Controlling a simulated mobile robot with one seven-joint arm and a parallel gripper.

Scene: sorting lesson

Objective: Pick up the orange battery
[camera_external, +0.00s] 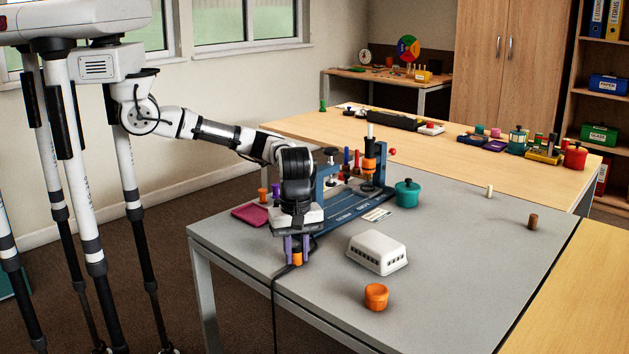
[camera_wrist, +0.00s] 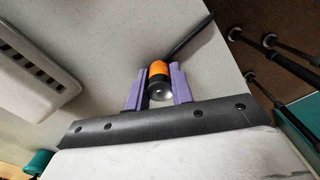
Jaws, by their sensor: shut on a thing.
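The orange battery (camera_wrist: 158,70) has an orange body and a dark end with a pale metal cap, and sits between the purple fingers of my gripper (camera_wrist: 158,88) in the wrist view. My gripper is shut on it, one finger on each side. In the external view my gripper (camera_external: 297,251) is low at the near left edge of the grey table, and a bit of the orange battery (camera_external: 297,256) shows between its fingers. I cannot tell whether the battery touches the table.
A white slotted box (camera_external: 377,252) and an orange pot (camera_external: 376,297) stand right of my gripper on the grey table (camera_external: 450,290). A blue fixture (camera_external: 345,212), a teal pot (camera_external: 407,193) and a magenta tray (camera_external: 250,215) are behind. A black cable hangs over the near edge.

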